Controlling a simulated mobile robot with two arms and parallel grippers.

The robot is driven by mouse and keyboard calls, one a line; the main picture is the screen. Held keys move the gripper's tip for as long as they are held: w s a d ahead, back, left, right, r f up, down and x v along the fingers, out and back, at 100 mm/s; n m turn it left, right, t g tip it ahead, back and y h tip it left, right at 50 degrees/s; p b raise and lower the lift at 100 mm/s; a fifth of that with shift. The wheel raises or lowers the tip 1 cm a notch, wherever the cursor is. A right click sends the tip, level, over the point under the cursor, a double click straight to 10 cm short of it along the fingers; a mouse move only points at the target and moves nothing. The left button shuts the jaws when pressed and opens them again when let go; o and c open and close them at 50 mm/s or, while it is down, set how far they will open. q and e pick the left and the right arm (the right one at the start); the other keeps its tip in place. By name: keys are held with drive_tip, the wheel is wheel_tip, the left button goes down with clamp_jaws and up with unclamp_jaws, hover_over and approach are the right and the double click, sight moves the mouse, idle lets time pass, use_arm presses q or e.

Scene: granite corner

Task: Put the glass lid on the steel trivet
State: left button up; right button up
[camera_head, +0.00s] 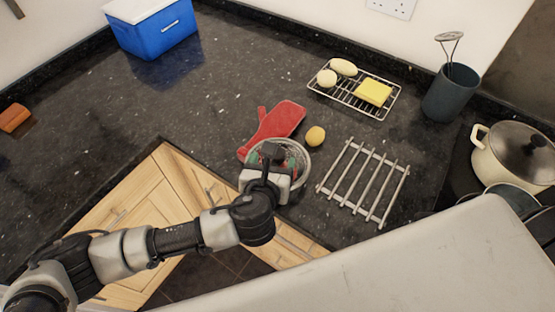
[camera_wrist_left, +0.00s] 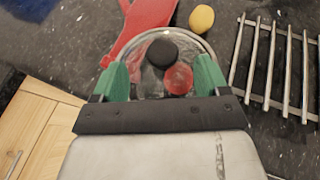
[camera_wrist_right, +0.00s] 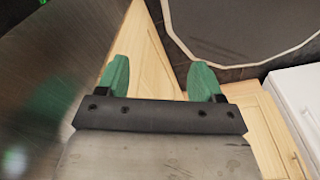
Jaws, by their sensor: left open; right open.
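The round glass lid (camera_head: 301,155) with a steel rim lies on the granite counter, partly hidden under my left gripper (camera_head: 272,158). In the left wrist view the lid (camera_wrist_left: 205,48) shows its black knob (camera_wrist_left: 161,54) between and a little beyond the green fingertips of the left gripper (camera_wrist_left: 162,77). The left gripper is open and its fingers stand apart from the knob. The steel trivet (camera_head: 362,183), a rack of parallel bars, lies to the right of the lid; it is bare. My right gripper (camera_wrist_right: 160,80) is open and empty, in front of wooden cabinet fronts.
A red mitt-like item (camera_head: 277,124) lies just behind the lid, beside a yellow egg-shaped item (camera_head: 315,136). A wire rack (camera_head: 343,96) with a yellow sponge (camera_head: 373,92), a grey utensil pot (camera_head: 451,94), a cream pot (camera_head: 500,155) and a blue cooler (camera_head: 152,30) stand around.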

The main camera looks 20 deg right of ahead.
sight(276, 159)
use_arm(q)
drive_tip(key=shift+p+x, duration=0.45)
drive_tip(key=shift+x, duration=1.85)
drive_tip(key=shift+s+d, duration=0.1)
drive_tip(key=shift+s, duration=0.1)
drive_tip(key=c, duration=1.2)
